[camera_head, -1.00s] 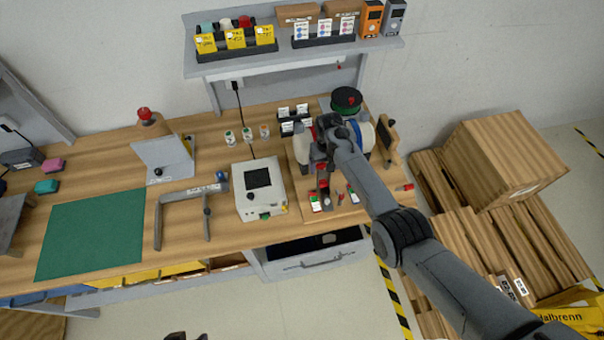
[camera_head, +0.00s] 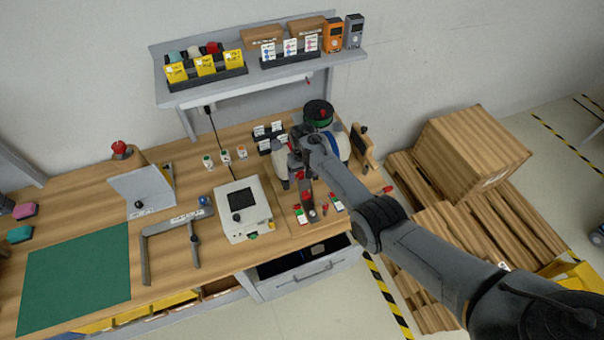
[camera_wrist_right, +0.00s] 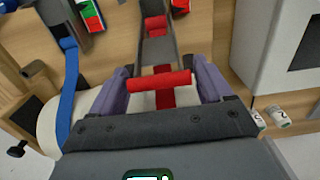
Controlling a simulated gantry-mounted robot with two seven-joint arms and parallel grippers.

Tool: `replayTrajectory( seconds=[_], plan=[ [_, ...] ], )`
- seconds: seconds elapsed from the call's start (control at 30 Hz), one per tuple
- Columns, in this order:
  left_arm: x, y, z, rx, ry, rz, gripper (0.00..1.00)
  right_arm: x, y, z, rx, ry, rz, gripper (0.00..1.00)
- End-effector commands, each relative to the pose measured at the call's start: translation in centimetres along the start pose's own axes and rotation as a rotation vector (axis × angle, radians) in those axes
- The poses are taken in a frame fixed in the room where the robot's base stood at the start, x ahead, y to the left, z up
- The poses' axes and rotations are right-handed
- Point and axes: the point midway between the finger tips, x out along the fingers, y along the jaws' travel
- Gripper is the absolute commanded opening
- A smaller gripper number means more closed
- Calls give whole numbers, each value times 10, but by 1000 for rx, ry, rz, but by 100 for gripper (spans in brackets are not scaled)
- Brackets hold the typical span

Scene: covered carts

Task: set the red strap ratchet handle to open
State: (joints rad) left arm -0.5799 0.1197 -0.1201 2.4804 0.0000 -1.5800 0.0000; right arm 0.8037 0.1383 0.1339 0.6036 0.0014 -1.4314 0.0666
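The red strap ratchet shows in the right wrist view, with a dark metal frame (camera_wrist_right: 157,45), a red strap (camera_wrist_right: 165,98) and a red handle bar (camera_wrist_right: 160,82). My right gripper (camera_wrist_right: 162,72) has its two fingers apart, one near each end of the bar, and no firm contact can be seen. In the head view the ratchet (camera_head: 306,197) stands upright on the wooden board at the bench's right end, and my right gripper (camera_head: 299,165) is close behind and above it, partly hidden by my wrist. My left gripper does not show.
A white box with a dark screen (camera_head: 243,208) stands left of the ratchet. An open drawer (camera_head: 310,268) juts out below the bench. Stacked pallets (camera_head: 480,220) are at the right.

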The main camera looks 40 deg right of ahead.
Motion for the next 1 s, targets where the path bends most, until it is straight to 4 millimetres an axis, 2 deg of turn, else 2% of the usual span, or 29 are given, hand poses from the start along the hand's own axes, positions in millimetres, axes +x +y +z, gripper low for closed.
replayTrajectory(
  seconds=[0.03,0.13,0.47,0.67,1.0],
  plan=[
    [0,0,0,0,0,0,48,0,0,-1,1,4,0,86],
    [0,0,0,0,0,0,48,0,0,-1,1,3,0,100],
    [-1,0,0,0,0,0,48,-5,0,-1,0,2,0,100],
    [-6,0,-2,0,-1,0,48,-28,0,-1,1,4,0,100],
    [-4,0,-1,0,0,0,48,-84,0,-1,1,4,0,100]
  ],
)
